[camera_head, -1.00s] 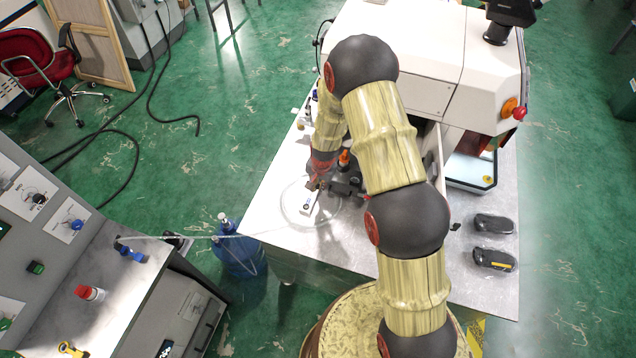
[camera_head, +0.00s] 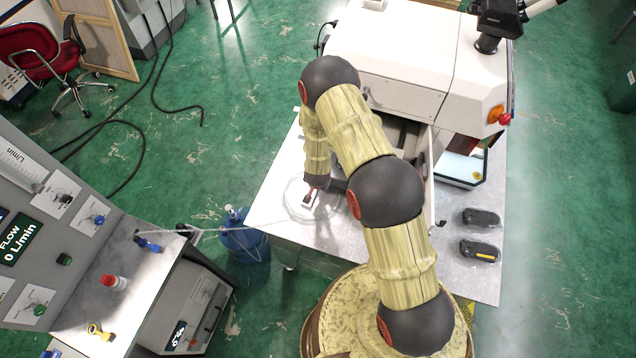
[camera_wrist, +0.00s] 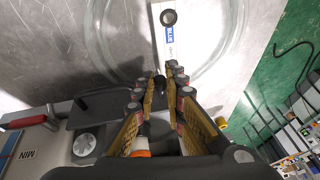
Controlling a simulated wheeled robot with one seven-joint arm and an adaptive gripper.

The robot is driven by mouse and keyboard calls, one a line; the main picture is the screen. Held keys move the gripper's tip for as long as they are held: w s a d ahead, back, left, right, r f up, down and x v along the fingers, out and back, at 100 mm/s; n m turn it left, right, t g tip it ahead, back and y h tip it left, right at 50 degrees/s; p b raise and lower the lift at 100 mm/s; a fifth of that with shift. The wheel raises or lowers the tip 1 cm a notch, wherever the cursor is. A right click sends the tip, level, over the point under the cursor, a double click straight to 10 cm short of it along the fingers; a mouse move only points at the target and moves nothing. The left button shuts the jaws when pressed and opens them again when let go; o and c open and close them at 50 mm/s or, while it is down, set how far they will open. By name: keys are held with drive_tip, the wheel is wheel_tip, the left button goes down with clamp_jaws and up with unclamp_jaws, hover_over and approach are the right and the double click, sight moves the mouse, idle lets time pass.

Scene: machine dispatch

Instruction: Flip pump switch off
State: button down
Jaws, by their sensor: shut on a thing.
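My gripper (camera_wrist: 162,95) is low over the metal table, its two ribbed fingers close together. A small black part (camera_wrist: 160,83) sits between the fingertips, and the fingers are shut on it. I cannot tell for sure that this is the pump switch. It seems to belong to a dark grey housing (camera_wrist: 95,107), with a light round dial (camera_wrist: 84,143) on its near part. In the head view my gripper (camera_head: 309,199) is beside the clear tube loop, and the part it holds is too small to make out.
A device marked MIN (camera_wrist: 28,153) is at left. A console with a FLOW 0 L/min display (camera_head: 20,240), a blue bottle (camera_head: 243,240) and a white machine (camera_head: 400,60) surround the metal table (camera_head: 345,238).

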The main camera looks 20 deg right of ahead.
drive_tip(key=f+t+h+b, duration=0.1)
drive_tip(key=b, duration=0.2)
drive_tip(key=t+b, duration=0.2)
drive_tip(key=b, duration=0.1)
drive_tip(key=shift+a+f+h, duration=0.25)
drive_tip(key=shift+f+h, duration=0.1)
drive_tip(key=shift+h, duration=0.05)
drive_tip(key=t+h+b, duration=0.1)
drive_tip(key=b, duration=0.3)
drive_tip(key=shift+f+t, duration=0.2)
drive_tip(key=shift+t, duration=0.2)
drive_tip(key=shift+d+n+h+b, duration=0.1)
drive_tip(key=shift+n+h+b, duration=0.2)
drive_tip(key=shift+b, duration=0.05)
drive_tip(key=c, duration=1.8)
unclamp_jaws()
drive_tip(key=shift+s, duration=0.1)
drive_tip(key=shift+c, duration=0.2)
drive_tip(key=v, duration=1.2)
drive_tip(key=shift+s+f, duration=0.1)
drive_tip(key=shift+f, duration=0.1)
